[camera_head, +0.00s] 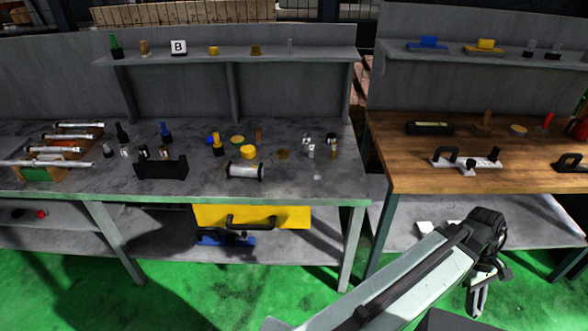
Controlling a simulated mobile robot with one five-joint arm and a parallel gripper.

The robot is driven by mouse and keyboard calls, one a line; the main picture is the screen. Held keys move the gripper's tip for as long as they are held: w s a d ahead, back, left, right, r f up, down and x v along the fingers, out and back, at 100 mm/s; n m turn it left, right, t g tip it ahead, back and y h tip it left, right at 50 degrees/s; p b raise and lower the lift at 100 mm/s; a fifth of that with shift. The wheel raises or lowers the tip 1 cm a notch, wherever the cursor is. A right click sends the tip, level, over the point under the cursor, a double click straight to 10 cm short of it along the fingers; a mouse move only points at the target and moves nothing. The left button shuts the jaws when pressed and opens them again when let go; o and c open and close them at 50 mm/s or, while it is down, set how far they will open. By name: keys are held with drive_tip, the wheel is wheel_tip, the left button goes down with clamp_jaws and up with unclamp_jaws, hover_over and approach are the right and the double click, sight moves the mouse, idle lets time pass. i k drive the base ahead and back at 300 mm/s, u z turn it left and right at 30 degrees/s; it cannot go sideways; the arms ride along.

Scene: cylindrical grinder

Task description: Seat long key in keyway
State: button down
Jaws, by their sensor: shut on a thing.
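My gripper (478,297) hangs at the end of my arm at the lower right, in front of the wooden bench and below its top. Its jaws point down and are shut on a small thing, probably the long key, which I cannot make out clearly. No keyway can be made out. Several silver shafts (70,137) lie in an orange rack at the far left of the grey bench. A light cylinder with black ends (245,171) lies near that bench's front edge, right of a black block (161,168).
The grey bench (310,185) holds several small dark, blue and yellow parts. A yellow drawer (285,216) is under it. The wooden bench (425,182) carries a light bar with black handles (465,162) and a black box (429,128). A gap separates the benches. Green floor (190,300) is clear in front.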

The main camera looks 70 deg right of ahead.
sight(252, 171)
drive_tip(key=i, duration=0.9)
drive_tip(key=u, duration=0.05)
